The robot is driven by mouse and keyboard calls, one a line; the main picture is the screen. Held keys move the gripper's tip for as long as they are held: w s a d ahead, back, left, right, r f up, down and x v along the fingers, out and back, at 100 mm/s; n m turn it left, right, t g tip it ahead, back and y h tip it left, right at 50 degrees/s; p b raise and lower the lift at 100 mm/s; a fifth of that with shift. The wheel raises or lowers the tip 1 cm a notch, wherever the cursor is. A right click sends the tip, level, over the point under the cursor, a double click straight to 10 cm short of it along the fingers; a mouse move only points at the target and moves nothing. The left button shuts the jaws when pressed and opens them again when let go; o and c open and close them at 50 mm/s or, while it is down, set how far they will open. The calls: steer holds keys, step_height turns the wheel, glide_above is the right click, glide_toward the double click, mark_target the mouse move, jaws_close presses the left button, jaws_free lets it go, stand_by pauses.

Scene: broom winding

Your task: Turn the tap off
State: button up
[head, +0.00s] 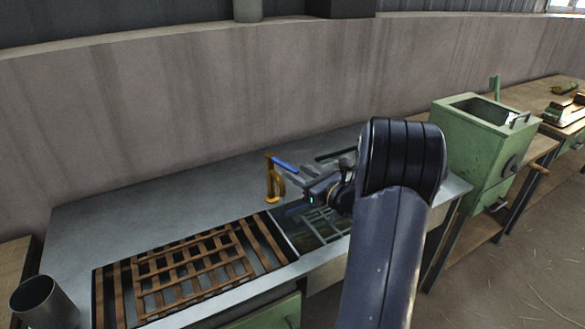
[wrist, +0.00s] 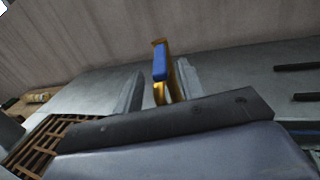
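The tap (head: 270,185) is a brass-yellow spout standing on the grey metal counter at the sink's back edge, with a blue lever handle (head: 286,165) on top pointing to the right. In the wrist view the blue handle (wrist: 160,62) points towards me, with the yellow tap body (wrist: 170,85) behind and below it. My gripper (head: 295,190) is just right of the tap. In the wrist view my gripper (wrist: 158,84) is open, its two fingers apart on either side of the tap in the picture. I cannot tell whether either finger touches the handle.
A sink basin (head: 318,228) lies under my gripper, beside a brown wooden slatted grate (head: 195,270). A metal cup (head: 42,302) stands at the front left. A green machine (head: 475,150) stands on the right. The counter left of the tap is clear, with a wall behind.

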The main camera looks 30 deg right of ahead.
mark_target(282, 164)
steer(key=shift+x, duration=1.75)
steer(key=shift+s, duration=0.1)
jaws_close()
